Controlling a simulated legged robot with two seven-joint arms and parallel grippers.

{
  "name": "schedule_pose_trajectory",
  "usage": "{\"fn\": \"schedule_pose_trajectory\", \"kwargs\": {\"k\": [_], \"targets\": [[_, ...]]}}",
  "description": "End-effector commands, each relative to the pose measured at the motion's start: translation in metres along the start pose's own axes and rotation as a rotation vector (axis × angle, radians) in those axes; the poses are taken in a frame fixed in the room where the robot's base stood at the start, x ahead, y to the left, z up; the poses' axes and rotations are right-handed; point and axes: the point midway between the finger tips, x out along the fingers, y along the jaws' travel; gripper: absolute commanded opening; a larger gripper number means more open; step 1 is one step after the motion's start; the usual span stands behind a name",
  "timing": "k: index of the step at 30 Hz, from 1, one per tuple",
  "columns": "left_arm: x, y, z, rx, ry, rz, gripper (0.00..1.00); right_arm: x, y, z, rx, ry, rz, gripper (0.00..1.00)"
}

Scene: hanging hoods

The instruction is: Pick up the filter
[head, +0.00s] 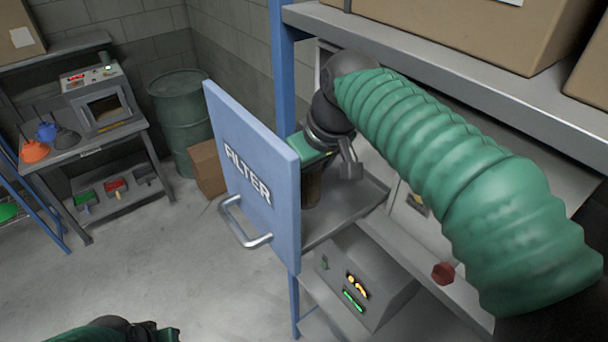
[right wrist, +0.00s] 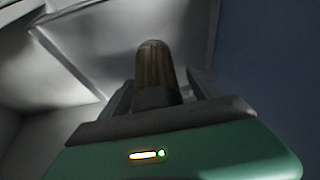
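The filter (right wrist: 155,70) is a brownish, ribbed cylinder with a grey base in the right wrist view. In the head view a dark part of it (head: 312,188) shows inside the pulled-out drawer, behind the blue front panel marked FILTER (head: 250,170). My right gripper (head: 318,168) is at the filter in the drawer, partly hidden by the panel. Its two fingers (right wrist: 158,92) stand on either side of the filter, with narrow gaps that look clear, so it appears open around it. My left gripper (head: 150,331) is at the bottom edge, mostly cut off.
The drawer tray (head: 345,215) hangs out from a blue-posted shelf (head: 430,55) with boxes above. A grey control box (head: 362,280) is below it. A bench (head: 100,150), a green barrel (head: 182,110) and a carton (head: 207,168) stand behind. The floor at left is clear.

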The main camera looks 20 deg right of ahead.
Motion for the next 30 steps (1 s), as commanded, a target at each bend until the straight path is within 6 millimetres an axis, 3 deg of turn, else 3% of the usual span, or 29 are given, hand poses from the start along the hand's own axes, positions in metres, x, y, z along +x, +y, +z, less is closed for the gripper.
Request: {"fn": "schedule_pose_trajectory", "kwargs": {"k": [2, 16, 30], "targets": [[0.0001, 0.0001, -0.0001, 0.0, 0.0, 0.0, 0.0, 0.0004, 0.0007, 0.0, 0.001, -0.001, 0.0, 0.61], [0.0002, 0.0001, -0.0001, 0.0, 0.0, 0.0, 0.0, 0.0002, -0.0002, 0.0008, 0.0, -0.003, 0.0, 0.0], [0.0028, 0.0001, 0.0005, 0.0, 0.0, 0.0, 0.0, -0.0023, 0.0, -0.0009, 0.0, -0.001, 0.0, 0.0]]}}
